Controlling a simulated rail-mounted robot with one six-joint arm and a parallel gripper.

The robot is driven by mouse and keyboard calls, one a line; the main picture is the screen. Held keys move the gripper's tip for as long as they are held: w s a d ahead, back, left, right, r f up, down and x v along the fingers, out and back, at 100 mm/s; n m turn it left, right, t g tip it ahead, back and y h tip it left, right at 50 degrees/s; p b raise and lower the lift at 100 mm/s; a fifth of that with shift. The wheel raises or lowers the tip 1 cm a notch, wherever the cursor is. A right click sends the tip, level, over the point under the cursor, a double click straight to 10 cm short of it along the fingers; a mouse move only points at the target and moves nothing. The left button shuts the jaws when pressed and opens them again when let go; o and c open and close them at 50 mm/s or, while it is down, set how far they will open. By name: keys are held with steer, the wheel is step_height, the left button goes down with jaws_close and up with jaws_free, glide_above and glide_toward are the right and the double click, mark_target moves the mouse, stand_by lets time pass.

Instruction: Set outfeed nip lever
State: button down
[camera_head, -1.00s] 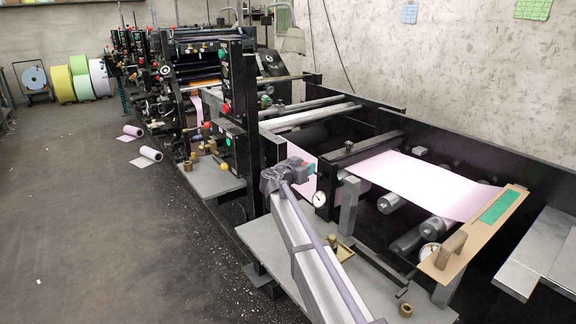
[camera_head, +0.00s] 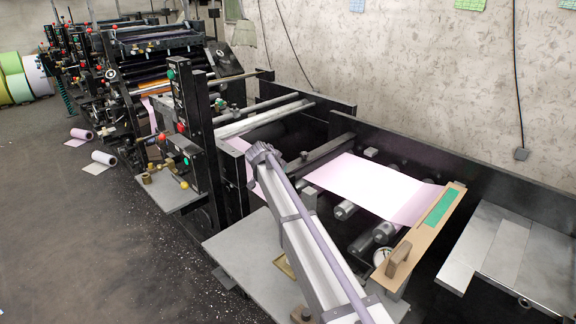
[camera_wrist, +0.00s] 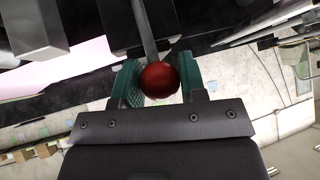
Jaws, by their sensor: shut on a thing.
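The lever shows in the wrist view as a dark metal rod (camera_wrist: 143,28) ending in a red ball knob (camera_wrist: 159,80). My gripper (camera_wrist: 160,82) has green-padded fingers on either side of the knob and is shut on it. The rod runs up from the knob toward a dark machine part. In the head view my arm reaches over the outfeed end of the press, and its own upper end hides the gripper and the lever.
A pink sheet (camera_head: 365,183) runs over rollers to a tan board (camera_head: 425,240) with a green strip. Grey tables (camera_head: 515,245) stand right. A black control post (camera_head: 193,140) stands left of my arm. The left floor is mostly open.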

steer(key=shift+w+d, duration=0.2)
steer(key=shift+w, duration=0.05)
stand_by(0.3)
steer(key=c, duration=0.7)
jaws_free()
steer(key=p+v, duration=0.7)
steer(key=v, duration=0.3)
steer(key=shift+s+r, duration=0.2)
steer(key=shift+s, duration=0.15)
